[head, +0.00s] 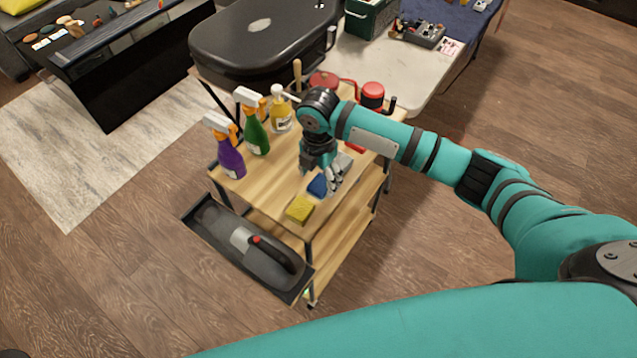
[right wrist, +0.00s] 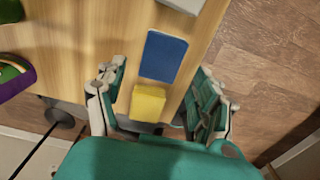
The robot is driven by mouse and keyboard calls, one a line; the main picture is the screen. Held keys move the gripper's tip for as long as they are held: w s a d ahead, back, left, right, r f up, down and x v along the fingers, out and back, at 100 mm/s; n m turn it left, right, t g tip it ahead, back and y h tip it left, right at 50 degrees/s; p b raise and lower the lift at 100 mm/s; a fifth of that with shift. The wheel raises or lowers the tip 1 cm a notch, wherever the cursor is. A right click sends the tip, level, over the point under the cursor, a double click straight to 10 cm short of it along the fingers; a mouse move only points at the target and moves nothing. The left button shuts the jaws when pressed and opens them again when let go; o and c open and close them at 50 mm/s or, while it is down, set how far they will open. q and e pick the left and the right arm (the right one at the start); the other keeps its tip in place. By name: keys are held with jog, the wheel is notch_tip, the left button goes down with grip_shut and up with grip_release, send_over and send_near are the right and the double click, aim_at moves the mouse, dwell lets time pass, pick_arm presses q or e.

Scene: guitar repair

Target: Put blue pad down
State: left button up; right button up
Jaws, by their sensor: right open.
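The blue pad (head: 317,186) lies on the wooden top of the cart (head: 278,178), close behind the yellow sponge (head: 299,209). In the right wrist view the blue pad (right wrist: 163,57) lies flat near the cart edge, with the yellow sponge (right wrist: 148,103) just below it in the picture. My right gripper (head: 332,182) is over the pad, pointing down, and partly hides it in the head view. In the right wrist view its fingers (right wrist: 160,70) are spread wide on both sides of the pad, with nothing held between them. My left gripper is not in view.
Purple (head: 229,160), green (head: 254,135) and yellow (head: 280,115) bottles stand on the cart's left side. A tray with a handheld vacuum (head: 268,257) hangs at the cart's front left. A black case (head: 262,38) and a white table (head: 400,75) are behind.

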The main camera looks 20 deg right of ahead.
aim_at(318, 187)
notch_tip(318, 187, up, 9)
jog(key=shift+f+b, duration=0.15)
jog(key=shift+b, duration=0.15)
dwell(0.4)
